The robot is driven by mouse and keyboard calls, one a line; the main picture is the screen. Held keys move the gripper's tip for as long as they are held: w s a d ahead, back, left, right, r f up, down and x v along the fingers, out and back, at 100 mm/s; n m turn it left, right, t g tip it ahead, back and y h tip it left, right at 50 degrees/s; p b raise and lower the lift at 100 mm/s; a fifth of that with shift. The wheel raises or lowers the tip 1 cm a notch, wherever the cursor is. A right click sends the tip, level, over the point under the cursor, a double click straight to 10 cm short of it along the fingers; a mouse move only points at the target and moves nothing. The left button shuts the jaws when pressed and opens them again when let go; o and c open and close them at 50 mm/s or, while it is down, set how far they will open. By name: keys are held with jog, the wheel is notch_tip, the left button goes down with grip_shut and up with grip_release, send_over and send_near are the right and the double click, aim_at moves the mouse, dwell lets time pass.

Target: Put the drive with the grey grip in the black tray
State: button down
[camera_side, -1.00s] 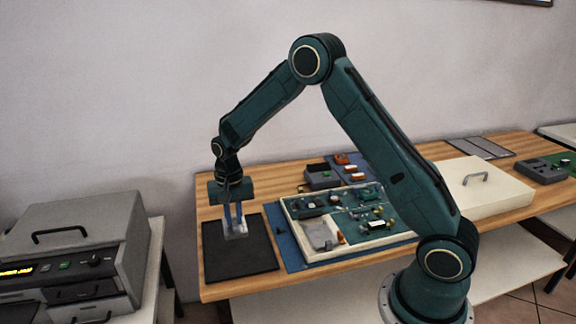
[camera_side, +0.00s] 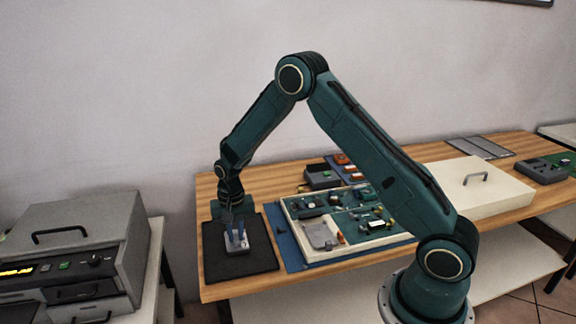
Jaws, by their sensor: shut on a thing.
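My gripper (camera_side: 236,240) points down over the black tray (camera_side: 240,270) at the left of the wooden table. It is shut on a small light grey drive (camera_side: 238,250). The drive is low over the tray, within its outline. I cannot tell whether it touches the tray floor. The fingers hide part of the drive, and its grip cannot be made out apart from them.
An open cream case (camera_side: 345,252) with green boards and loose parts lies on a blue mat right of the tray. A grey box (camera_side: 322,176) stands behind it. A cream lid (camera_side: 475,190) lies further right. Bare wood (camera_side: 270,183) shows behind the tray.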

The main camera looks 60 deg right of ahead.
aim_at(236, 236)
jog(key=shift+f, duration=0.1)
jog(key=c, duration=1.4)
grip_release()
notch_tip(236, 236, up, 12)
jog(key=shift+r, duration=0.2)
